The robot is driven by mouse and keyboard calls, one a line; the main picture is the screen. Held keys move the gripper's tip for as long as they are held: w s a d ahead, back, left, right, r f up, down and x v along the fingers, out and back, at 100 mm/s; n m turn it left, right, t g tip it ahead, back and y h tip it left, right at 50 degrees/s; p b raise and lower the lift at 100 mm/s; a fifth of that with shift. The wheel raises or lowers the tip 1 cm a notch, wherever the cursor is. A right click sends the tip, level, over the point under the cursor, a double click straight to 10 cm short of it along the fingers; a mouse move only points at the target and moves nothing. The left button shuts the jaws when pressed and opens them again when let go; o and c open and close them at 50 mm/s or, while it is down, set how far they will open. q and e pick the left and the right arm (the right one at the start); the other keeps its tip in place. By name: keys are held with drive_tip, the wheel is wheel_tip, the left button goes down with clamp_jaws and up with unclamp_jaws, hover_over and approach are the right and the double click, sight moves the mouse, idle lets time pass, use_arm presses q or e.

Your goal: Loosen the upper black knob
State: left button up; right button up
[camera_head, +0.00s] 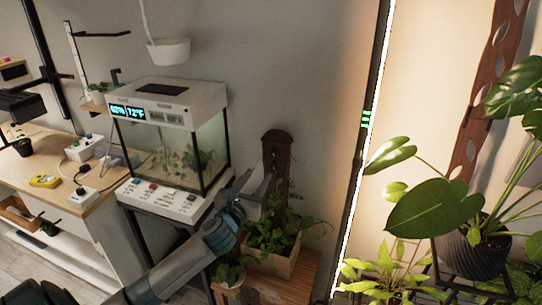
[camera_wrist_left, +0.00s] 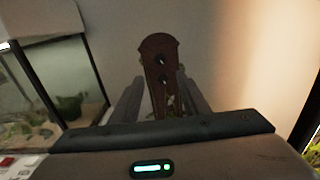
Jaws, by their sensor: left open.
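A brown wooden post (camera_head: 277,142) stands upright at the back of a wooden planter box. In the left wrist view the post (camera_wrist_left: 158,46) carries two black knobs, the upper black knob (camera_wrist_left: 160,60) and a lower black knob (camera_wrist_left: 163,79) just below it. My left gripper (camera_head: 254,184) is in front of the post, to its left in the head view. In the left wrist view its two fingers stand apart, one on each side of the post, and the left gripper (camera_wrist_left: 162,86) is open and empty. Neither finger visibly touches a knob. My right gripper is not in view.
A glass terrarium (camera_head: 170,150) with a white lid stands left of the post. The planter box (camera_head: 283,264) holds leafy plants around the post's foot. A bright vertical light strip (camera_head: 375,120) and a large potted plant (camera_head: 470,255) are on the right.

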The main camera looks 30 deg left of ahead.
sight(273, 153)
use_arm(q)
drive_tip(key=p+x, duration=0.2)
drive_tip(key=x, duration=1.1)
drive_tip(key=shift+w+d, duration=0.1)
drive_tip(key=c, duration=1.1)
